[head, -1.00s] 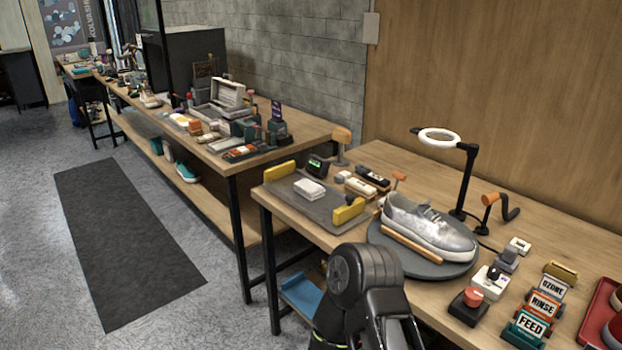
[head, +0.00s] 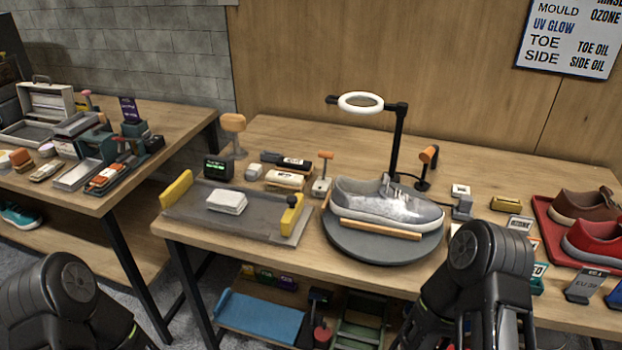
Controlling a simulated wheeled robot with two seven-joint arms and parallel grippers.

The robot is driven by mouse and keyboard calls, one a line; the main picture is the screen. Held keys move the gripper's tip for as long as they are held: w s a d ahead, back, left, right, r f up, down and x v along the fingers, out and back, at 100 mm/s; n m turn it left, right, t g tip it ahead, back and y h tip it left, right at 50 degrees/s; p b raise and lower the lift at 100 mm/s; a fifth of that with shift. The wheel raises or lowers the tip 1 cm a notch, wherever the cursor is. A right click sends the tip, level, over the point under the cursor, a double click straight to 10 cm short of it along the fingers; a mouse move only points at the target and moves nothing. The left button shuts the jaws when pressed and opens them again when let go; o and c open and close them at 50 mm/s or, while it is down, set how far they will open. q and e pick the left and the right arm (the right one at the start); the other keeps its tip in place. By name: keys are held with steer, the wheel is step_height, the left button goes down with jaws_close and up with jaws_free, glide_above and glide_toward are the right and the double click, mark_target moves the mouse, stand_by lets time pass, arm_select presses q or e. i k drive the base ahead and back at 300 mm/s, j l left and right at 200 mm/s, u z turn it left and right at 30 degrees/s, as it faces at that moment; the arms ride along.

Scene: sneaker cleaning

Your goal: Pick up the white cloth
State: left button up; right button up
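The white cloth (head: 227,201) looks like a small folded stack. It lies on a grey tray (head: 185,212) with yellow end blocks, at the front left of the table. My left arm shows at the lower left and my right arm at the lower right, in front of the table. Neither gripper's fingers can be seen. Both arms are apart from the cloth, and nothing covers it.
A grey sneaker (head: 385,204) sits on a round dark turntable (head: 383,248) right of the tray, under a ring lamp (head: 361,102). A red tray (head: 547,225) with shoes is at the far right. A second table (head: 185,143) stands left across a gap.

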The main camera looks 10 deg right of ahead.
mark_target(225, 201)
steer(key=i+j+z, duration=0.15)
steer(key=j+z, duration=1.3)
